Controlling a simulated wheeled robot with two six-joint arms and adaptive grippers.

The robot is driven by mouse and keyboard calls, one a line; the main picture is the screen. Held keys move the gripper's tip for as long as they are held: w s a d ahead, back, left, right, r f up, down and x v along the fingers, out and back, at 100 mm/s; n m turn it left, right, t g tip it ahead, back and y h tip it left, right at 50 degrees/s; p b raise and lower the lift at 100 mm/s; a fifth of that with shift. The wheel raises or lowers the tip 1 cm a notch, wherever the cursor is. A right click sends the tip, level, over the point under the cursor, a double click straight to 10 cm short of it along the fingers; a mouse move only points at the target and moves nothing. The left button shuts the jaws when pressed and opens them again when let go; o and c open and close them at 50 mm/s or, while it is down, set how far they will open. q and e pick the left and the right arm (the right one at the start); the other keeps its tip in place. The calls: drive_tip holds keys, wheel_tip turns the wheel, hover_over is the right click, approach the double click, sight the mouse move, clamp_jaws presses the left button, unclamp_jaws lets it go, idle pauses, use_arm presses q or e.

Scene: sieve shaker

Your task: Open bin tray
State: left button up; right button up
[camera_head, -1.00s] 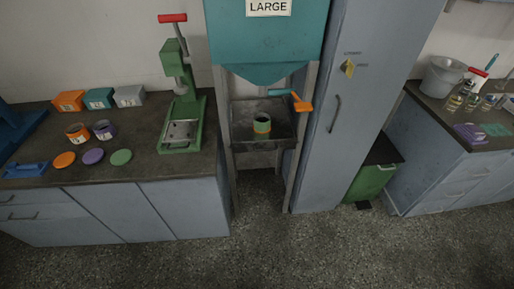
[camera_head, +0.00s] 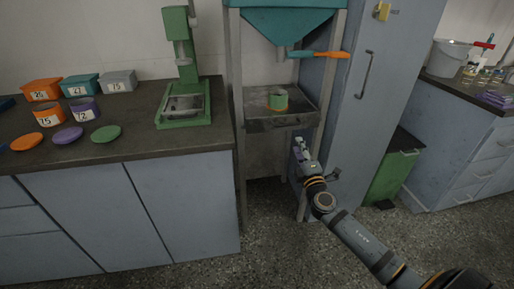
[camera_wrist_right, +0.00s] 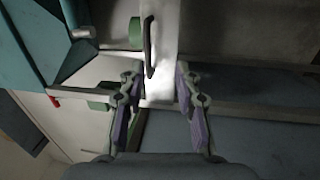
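The bin tray (camera_head: 298,121) is a grey metal tray set in the frame under the teal hopper. A green cup with an orange band (camera_head: 278,100) stands in it. The right wrist view shows the tray's pale front and a dark bar handle (camera_wrist_right: 150,47), upright in that picture. My right gripper (camera_head: 299,144) is just below and in front of the tray's right side. My left gripper is out of view.
The teal hopper (camera_head: 290,22) with an orange-handled lever (camera_head: 325,54) hangs above the tray. A blue-grey cabinet (camera_head: 375,80) stands close on the right, with a green bin (camera_head: 392,175) beside it. A counter (camera_head: 140,140) is at left. Floor in front is clear.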

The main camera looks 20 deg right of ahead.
sight(288, 125)
drive_tip(key=shift+n+y, duration=0.3)
drive_tip(key=x, duration=0.3)
drive_tip(key=a+r+x, duration=0.1)
drive_tip(key=x, duration=0.3)
drive_tip(key=r+p+x, duration=0.1)
drive_tip(key=x, duration=0.2)
drive_tip(key=shift+w+a, duration=0.1)
drive_tip(key=shift+w, duration=0.2)
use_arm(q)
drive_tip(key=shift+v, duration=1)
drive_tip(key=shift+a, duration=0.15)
use_arm(e)
clamp_jaws()
